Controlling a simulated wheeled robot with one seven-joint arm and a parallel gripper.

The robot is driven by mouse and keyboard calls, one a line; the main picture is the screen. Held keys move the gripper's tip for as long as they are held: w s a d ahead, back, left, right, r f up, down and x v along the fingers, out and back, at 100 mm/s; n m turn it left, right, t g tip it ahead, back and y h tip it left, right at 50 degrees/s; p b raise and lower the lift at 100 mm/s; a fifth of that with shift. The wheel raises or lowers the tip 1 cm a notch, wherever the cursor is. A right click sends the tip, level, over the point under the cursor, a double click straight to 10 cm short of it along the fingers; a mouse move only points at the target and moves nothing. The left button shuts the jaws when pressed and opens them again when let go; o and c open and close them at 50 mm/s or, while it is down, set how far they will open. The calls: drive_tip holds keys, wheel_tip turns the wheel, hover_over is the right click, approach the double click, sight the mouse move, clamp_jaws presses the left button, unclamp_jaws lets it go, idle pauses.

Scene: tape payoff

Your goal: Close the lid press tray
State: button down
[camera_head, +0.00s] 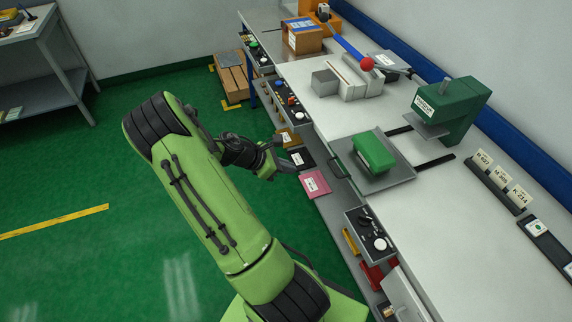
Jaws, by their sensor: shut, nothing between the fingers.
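The lid press tray (396,181) is a flat grey plate with a green block (374,153) on it. It sits pulled out from the green press (455,107), near the bench's front edge. A dark handle (339,167) is on its front side. Two dark rails (436,162) run between the tray and the press. My gripper (293,170) is shut and empty. It appears left of the handle, in front of the bench and apart from the tray; its fingertips are small and hard to make out.
Control panels (371,235) and coloured bins (315,184) line the bench front. A grey fixture with a red ball (367,64) stands farther back on the bench. Label holders (500,187) lie to the right. Green floor left of my arm is open.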

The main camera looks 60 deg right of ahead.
drive_tip(key=s+d+f+b, duration=0.1)
drive_tip(key=s+d+f, duration=0.5)
drive_tip(key=s+d, duration=0.2)
drive_tip(key=shift+d, duration=0.45)
drive_tip(key=shift+d, duration=0.15)
